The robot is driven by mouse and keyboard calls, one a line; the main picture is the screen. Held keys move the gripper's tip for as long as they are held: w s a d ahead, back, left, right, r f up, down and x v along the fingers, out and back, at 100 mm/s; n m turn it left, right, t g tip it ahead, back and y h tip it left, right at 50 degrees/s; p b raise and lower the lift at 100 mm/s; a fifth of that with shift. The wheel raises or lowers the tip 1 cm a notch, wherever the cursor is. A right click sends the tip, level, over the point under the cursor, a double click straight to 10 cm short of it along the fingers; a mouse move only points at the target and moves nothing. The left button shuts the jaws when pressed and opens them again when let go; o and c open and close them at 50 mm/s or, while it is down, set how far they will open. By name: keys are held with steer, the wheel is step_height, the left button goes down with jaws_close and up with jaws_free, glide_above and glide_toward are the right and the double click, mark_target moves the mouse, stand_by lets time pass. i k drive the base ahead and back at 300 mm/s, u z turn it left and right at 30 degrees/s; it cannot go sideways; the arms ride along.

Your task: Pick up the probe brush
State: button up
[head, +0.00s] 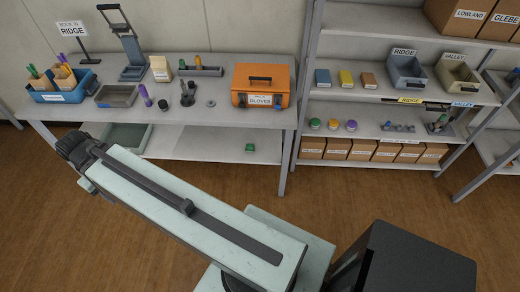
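I cannot tell for certain which thing is the probe brush; no label names it and the small tools are tiny in this view. Candidates on the table are a purple-handled tool (145,95) and a dark upright piece (187,96). On the right shelf, a dark piece with a green part (438,123) stands near small blue-grey pieces (397,127). My gripper (72,148) is at the far end of my arm, at the left, in front of the table's lower shelf. Its fingers are not clear, and I see nothing held in it.
The table (225,113) holds a blue bin (60,97), a grey tray (115,96), a dark press-like stand (134,72) and an orange gloves box (262,86). A grey tray (128,138) and a small green block (250,147) lie below. The wooden floor (380,190) ahead is clear.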

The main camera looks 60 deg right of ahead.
mark_target(249, 147)
steer(key=z, duration=0.55)
steer(key=i, duration=1)
steer(key=u, duration=0.1)
